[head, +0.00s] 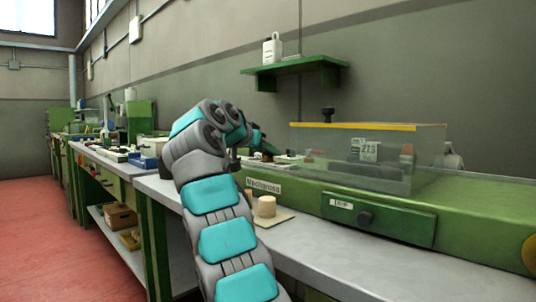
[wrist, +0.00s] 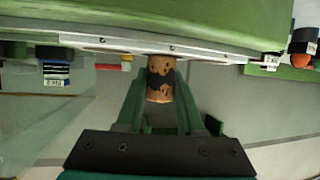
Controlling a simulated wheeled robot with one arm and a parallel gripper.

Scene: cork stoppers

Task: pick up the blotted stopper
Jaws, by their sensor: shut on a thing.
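In the wrist view my gripper (wrist: 160,84) is shut on a cork stopper (wrist: 159,94). The stopper is tan-brown with a large dark blot around its middle, and it sits between the two green fingers. In the head view my arm rises and bends over the bench, and the held stopper cannot be made out there. A plain pale stopper (head: 267,206) stands on a tan board (head: 274,219) on the bench, to the right of my arm and below the gripper.
A long green machine (head: 320,195) with a clear cover (head: 365,158) fills the right of the bench. A green shelf (head: 295,70) hangs on the wall behind. A blue bin (head: 143,162) and small items lie on the benches to the left. Red floor (head: 40,235) is open at left.

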